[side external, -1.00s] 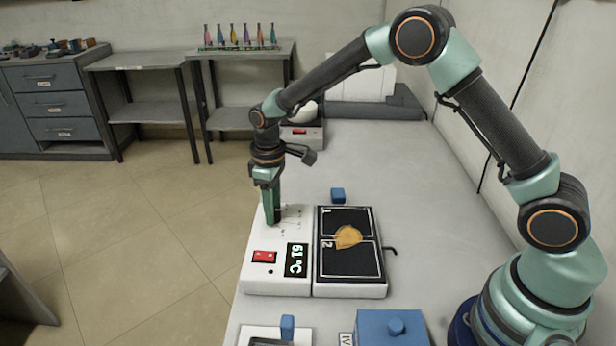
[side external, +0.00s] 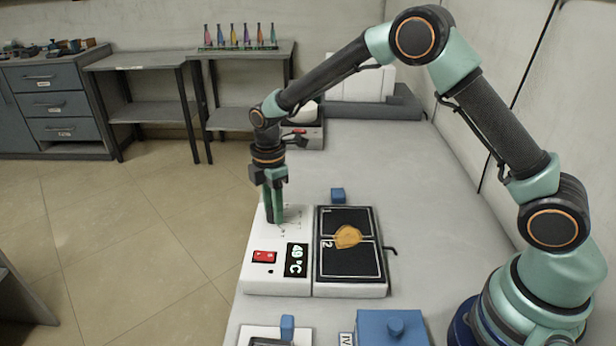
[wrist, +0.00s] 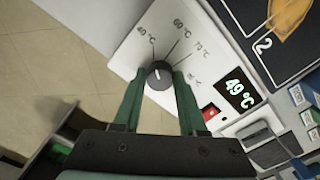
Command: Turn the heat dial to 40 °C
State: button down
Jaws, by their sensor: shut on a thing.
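The heat dial (wrist: 158,71) is a small dark round knob on a white control unit (side external: 254,284). Printed temperature labels and lines fan out around it in the wrist view. My gripper (wrist: 159,78) points down with its two green fingers on either side of the dial, shut on it. In the side view, my gripper (side external: 274,221) stands at the unit's far part and hides the dial. The green-lit display (wrist: 241,92) reads 49 °C; it also shows in the side view (side external: 297,260).
A red switch (side external: 264,257) sits on the unit near the display. A black two-zone plate (side external: 349,266) with an orange-yellow piece (side external: 347,237) on it adjoins the right. A small blue cube (side external: 338,195) lies behind. Blue and white items stand in front.

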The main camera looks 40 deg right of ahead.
jog(key=shift+r+n, duration=0.15)
jog(key=shift+n, duration=0.45)
jog(key=shift+c, duration=2.3)
grip_release()
notch_tip(320, 180, up, 12)
jog(key=shift+r, duration=0.1)
